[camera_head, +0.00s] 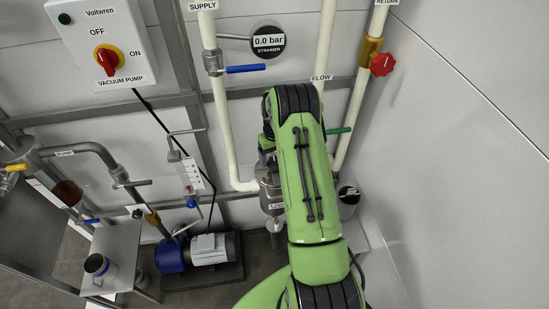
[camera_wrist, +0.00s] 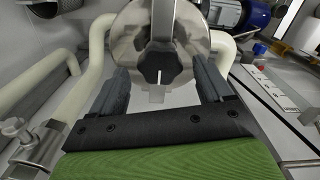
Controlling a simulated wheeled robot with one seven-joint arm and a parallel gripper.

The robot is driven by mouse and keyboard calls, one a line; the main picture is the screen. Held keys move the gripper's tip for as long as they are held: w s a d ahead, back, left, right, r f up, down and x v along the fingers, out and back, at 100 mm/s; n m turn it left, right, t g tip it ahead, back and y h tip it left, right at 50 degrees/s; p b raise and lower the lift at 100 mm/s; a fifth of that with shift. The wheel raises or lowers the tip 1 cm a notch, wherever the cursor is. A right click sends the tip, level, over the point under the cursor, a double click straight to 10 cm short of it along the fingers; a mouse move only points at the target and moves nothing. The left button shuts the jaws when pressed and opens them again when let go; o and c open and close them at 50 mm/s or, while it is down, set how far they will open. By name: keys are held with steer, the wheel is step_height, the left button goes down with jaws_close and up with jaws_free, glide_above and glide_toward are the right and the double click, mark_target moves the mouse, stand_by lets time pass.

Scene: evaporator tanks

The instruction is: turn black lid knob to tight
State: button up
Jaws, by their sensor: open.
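The black lid knob (camera_wrist: 160,48) shows in the wrist view, on top of a round metal lid (camera_wrist: 126,35). A white mark shows on the knob's near end. My gripper (camera_wrist: 162,76) is open, with its two dark fingers to the left and right of the knob and a gap on each side. I cannot tell the exact height of the fingers over the lid. In the head view my green arm hides the knob and the gripper; part of the metal strainer vessel (camera_head: 269,188) shows at the arm's left side.
Cream pipes (camera_head: 217,120) run beside the arm. A blue-handled valve (camera_head: 245,69), a green handle (camera_head: 339,131) and a red valve knob (camera_head: 382,65) stick out nearby. A pressure gauge (camera_head: 268,42) reads 0.0 bar. A blue and grey pump (camera_head: 209,249) stands low at left. The right wall is bare.

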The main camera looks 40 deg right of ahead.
steer(key=shift+f, duration=0.95)
steer(key=shift+c, duration=0.2)
steer(key=c, duration=1)
